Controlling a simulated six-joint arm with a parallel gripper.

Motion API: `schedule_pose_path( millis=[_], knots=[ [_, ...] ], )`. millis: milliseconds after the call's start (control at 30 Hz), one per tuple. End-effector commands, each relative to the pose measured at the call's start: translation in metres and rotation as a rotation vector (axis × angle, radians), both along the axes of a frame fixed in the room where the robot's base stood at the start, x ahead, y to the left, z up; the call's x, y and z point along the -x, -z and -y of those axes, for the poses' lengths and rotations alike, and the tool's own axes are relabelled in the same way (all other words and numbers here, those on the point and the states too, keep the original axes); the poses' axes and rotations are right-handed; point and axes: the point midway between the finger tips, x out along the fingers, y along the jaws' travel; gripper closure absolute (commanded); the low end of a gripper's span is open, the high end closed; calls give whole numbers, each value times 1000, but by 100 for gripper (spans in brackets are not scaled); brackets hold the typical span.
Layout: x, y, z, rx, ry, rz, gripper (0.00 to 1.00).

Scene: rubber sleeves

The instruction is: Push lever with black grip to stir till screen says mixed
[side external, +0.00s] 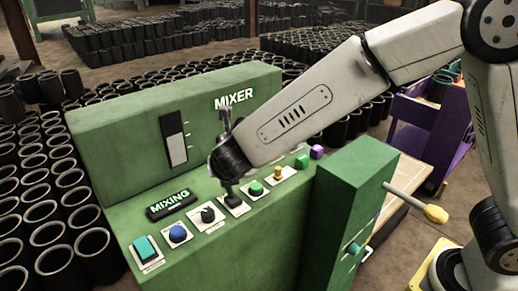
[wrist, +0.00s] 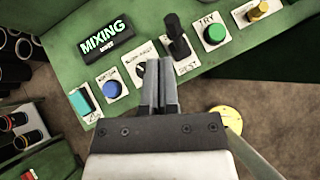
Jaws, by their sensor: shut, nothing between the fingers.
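The lever with the black grip (wrist: 178,46) stands on a white plate on the green mixer panel, just beyond and right of my fingertips in the wrist view. In the side view its lower part (side external: 231,188) shows below my dark wrist. My gripper (wrist: 158,62) is shut and empty, close to the lever; I cannot tell whether they touch. In the side view its fingertips are hard to make out. The screen (side external: 171,205) reads MIXING in the side view, and the screen (wrist: 103,38) also reads MIXING in the wrist view.
A blue button (side external: 179,234), a cyan button (side external: 147,248) and a black knob (side external: 208,215) lie left of the lever. A green button (side external: 256,188) is right of it. A green block with a yellow-ended lever (side external: 435,214) stands in front. Black sleeves (side external: 60,200) crowd the floor.

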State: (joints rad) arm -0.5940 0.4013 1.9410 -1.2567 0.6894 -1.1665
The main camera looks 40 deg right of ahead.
Motion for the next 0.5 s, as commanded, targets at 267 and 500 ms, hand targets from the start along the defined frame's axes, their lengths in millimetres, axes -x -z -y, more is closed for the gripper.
schedule_pose_path(
  millis=[267, 500],
  knots=[
    [9, -34, -10, 0, -1, 2, 100],
    [12, -42, -13, 1, -1, -1, 100]
  ],
)
